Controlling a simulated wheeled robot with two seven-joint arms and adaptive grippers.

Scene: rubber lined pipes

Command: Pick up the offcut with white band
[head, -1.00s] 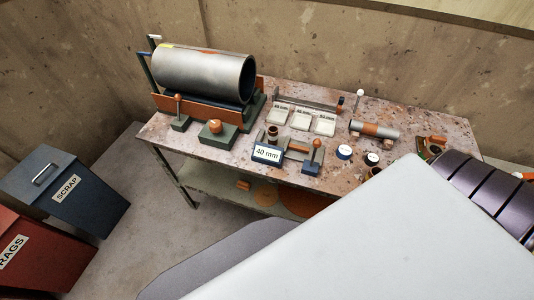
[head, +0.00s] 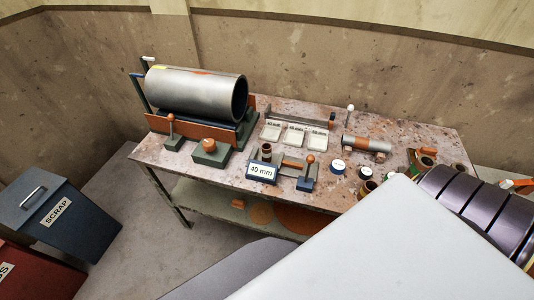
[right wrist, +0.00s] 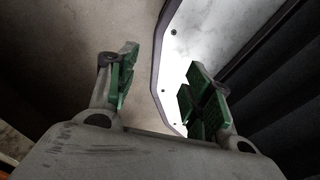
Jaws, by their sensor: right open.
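I cannot make out a white band on any offcut for certain. No bench object shows between the fingers. My left gripper is not in view.
A scrap bin (head: 60,222) stands left. My own body covers the lower right.

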